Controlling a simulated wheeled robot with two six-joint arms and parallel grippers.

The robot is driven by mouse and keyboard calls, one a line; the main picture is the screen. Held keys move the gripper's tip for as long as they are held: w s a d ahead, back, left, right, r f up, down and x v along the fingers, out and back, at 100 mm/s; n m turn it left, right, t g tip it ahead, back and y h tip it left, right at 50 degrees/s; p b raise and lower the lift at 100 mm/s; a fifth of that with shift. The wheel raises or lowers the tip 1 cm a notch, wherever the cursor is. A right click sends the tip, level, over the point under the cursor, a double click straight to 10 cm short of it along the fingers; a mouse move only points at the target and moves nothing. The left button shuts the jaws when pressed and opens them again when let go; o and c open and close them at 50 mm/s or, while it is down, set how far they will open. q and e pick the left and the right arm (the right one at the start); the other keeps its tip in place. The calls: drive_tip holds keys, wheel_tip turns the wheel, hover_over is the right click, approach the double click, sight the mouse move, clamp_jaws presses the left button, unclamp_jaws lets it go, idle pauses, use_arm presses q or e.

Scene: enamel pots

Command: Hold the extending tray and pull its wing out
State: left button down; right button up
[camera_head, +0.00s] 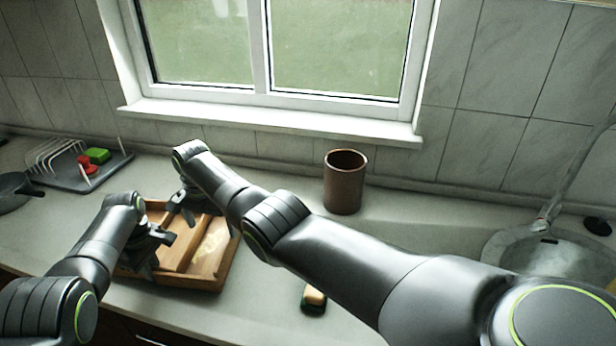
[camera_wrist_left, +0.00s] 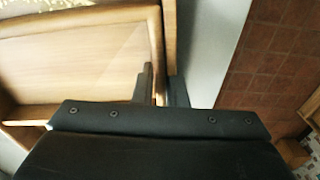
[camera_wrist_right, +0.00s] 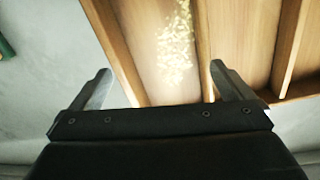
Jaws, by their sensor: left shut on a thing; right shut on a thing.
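The wooden extending tray (camera_head: 214,246) lies on the counter at left, with inner dividers and partly hidden by both my arms. My left gripper (camera_head: 158,241) is at its front left; in the left wrist view its fingers (camera_wrist_left: 160,82) are shut on a thin wooden wall of the tray (camera_wrist_left: 75,60). I cannot tell which part is the wing.
A brown cup (camera_head: 343,183) stands behind my right arm. A small sponge (camera_head: 313,300) lies right of the tray. A dish rack (camera_head: 75,165) with red and green items and a dark pan (camera_head: 14,190) are at left. A sink (camera_head: 550,252) is at right.

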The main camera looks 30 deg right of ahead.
drive_tip(key=r, duration=0.1)
drive_tip(key=a+r, duration=0.1)
drive_tip(key=r, duration=0.2)
drive_tip(key=shift+w+a, duration=0.1)
drive_tip(key=shift+a, duration=0.25)
drive_tip(key=c, duration=1.1)
wheel_tip(320, 180, up, 6)
drive_tip(key=r, duration=0.1)
drive_tip(key=w+d+f+n+t+y, duration=0.1)
drive_tip(key=w+d+f+t+y, duration=0.15)
drive_tip(key=d+f, duration=0.2)
drive_tip(key=w+d+f+t+y, duration=0.1)
drive_tip(key=w+d+f+t, duration=0.2)
drive_tip(key=d, duration=0.3)
drive_tip(key=s+d+n+t, duration=0.25)
drive_tip(key=d+t, duration=0.45)
drive_tip(key=d, duration=0.5)
drive_tip(key=s+d+r+t, duration=0.2)
drive_tip(key=s+r+t, duration=0.1)
drive_tip(key=s, duration=0.5)
drive_tip(key=s+d+r+n+t, duration=0.1)
drive_tip(key=s+d+r+t, duration=0.2)
drive_tip(key=s, duration=0.6)
drive_tip(key=s+d+r+n+t+h, duration=0.1)
drive_tip(key=s+d+r+t, duration=0.2)
drive_tip(key=s+r, duration=0.4)
drive_tip(key=shift+s+d+t, duration=0.15)
drive_tip(key=shift+s+t, duration=0.3)
drive_tip(key=shift+s, duration=0.55)
